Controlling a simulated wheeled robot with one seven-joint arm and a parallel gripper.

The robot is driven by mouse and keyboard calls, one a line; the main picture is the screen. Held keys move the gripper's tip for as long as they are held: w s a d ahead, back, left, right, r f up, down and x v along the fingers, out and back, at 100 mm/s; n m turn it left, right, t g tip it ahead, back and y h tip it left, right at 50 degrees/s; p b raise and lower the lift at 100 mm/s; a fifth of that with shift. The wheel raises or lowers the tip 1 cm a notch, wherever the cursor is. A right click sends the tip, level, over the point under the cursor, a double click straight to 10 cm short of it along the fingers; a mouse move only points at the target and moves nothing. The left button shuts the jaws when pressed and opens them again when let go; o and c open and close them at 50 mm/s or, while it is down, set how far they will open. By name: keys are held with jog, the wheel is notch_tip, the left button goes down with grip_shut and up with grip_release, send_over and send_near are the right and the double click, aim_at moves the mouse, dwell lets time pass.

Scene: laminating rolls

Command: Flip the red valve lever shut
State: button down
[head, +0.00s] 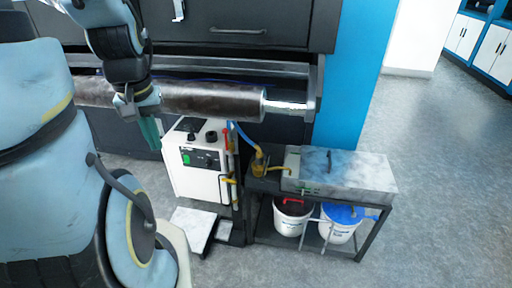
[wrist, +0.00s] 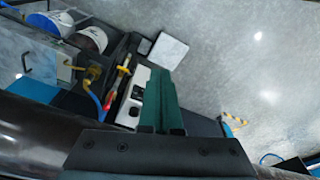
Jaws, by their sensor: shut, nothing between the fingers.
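A small red lever (head: 227,136) stands roughly upright at the right side of the white control unit (head: 207,178), next to a blue hose. In the wrist view a thin red part (wrist: 117,84) shows beside the unit, left of my fingers; it is small there. My gripper (head: 151,136) has green fingers and hangs left of the lever, in front of the dark roller and above the unit's left edge. The fingers are together and empty in the wrist view (wrist: 159,100). They are apart from the lever.
A dark roller (head: 210,101) runs across behind the unit. A cart to the right carries a grey metal box (head: 345,171), a brass fitting (head: 259,162) and two buckets, one holding a red-handled thing (head: 293,200). A white pedal plate (head: 193,229) lies in front. Floor at the right is clear.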

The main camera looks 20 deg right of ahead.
jog(key=shift+d, duration=0.15)
jog(key=w+d+f+m+t+y+b, duration=0.1)
jog(key=w+d+f+m+t+b, duration=0.25)
jog(key=f, duration=0.55)
jog(key=w+d+f+m+y+b, duration=0.1)
jog(key=w+d+f+m+b, duration=0.1)
jog(key=d+f+b, duration=0.55)
jog(key=w+d+f+m+t+y+b, duration=0.1)
jog(key=w+d+f+m+t+b, duration=0.15)
jog(key=f, duration=0.85)
jog(key=d+r+m+t+h+b, duration=0.1)
jog(key=d+r+m+t+b, duration=0.4)
jog(key=d+t, duration=0.5)
jog(key=d+r+m, duration=0.1)
jog(key=m, duration=0.1)
jog(key=shift+w+d+r+m+b, duration=0.15)
jog(key=shift+w+r+m+b, duration=0.15)
jog(key=shift+m+b, duration=0.1)
